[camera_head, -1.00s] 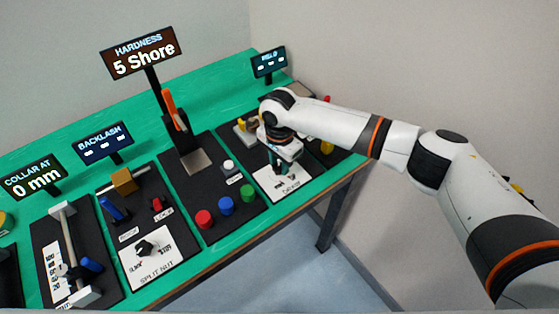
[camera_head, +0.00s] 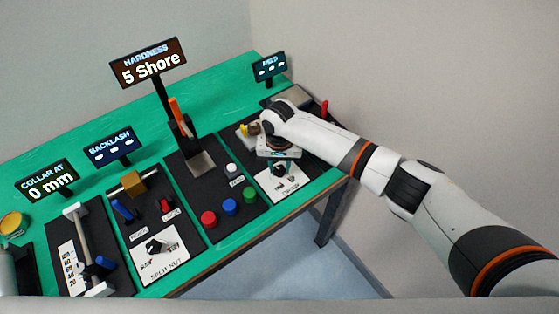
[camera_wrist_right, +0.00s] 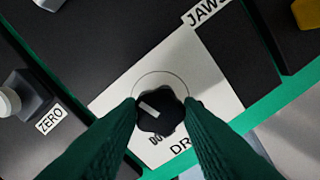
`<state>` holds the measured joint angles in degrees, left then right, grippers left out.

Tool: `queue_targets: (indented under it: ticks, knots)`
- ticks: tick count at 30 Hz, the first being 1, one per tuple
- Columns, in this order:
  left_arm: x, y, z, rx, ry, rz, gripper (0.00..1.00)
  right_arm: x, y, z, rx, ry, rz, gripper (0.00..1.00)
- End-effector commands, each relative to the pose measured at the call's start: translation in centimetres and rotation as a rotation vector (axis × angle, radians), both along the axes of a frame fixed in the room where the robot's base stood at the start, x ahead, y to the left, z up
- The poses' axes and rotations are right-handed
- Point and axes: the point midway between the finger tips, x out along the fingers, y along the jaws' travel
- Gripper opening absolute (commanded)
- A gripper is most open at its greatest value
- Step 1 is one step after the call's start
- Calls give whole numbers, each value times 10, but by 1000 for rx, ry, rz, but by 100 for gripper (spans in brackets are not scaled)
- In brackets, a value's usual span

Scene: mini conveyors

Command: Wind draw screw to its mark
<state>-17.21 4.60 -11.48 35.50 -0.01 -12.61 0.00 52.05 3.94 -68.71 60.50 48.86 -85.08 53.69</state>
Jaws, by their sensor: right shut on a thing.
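The black knob (camera_wrist_right: 160,112) has a pale pointer line and sits on a white plate (camera_wrist_right: 205,75) whose lettering starts with "DR"; the rest is hidden by a finger. In the right wrist view the dark green fingers of my right gripper (camera_wrist_right: 162,106) are closed on the knob from both sides. The knob's pointer aims to the upper left, and a thin circle runs round it on the plate. In the head view my right gripper (camera_head: 279,168) reaches down to this plate (camera_head: 281,188) at the right part of the bench. My left gripper is not in view.
The green bench (camera_head: 205,106) carries dark panels. A "COLLAR AT" screen (camera_head: 47,183) reads 0 mm and a "HARDNESS" screen (camera_head: 148,63) reads 5 Shore. A split nut knob (camera_head: 155,246), coloured buttons (camera_head: 229,207) and a zero button (camera_wrist_right: 8,102) stand nearby.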

Motion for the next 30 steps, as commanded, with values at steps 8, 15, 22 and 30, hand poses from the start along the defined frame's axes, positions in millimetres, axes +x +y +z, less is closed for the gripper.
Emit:
queue_targets:
  ticks: [8, 15, 22, 30]
  knots:
    - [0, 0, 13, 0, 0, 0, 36, -1, 1, 2, 2, 2, 263, 10]
    - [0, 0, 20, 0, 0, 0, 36, -1, 1, 1, 3, 2, 491, 10]
    - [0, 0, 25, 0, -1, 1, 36, 0, 1, 1, 3, 1, 709, 10]
    - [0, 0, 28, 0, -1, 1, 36, 0, 1, 1, 2, 0, 966, 10]
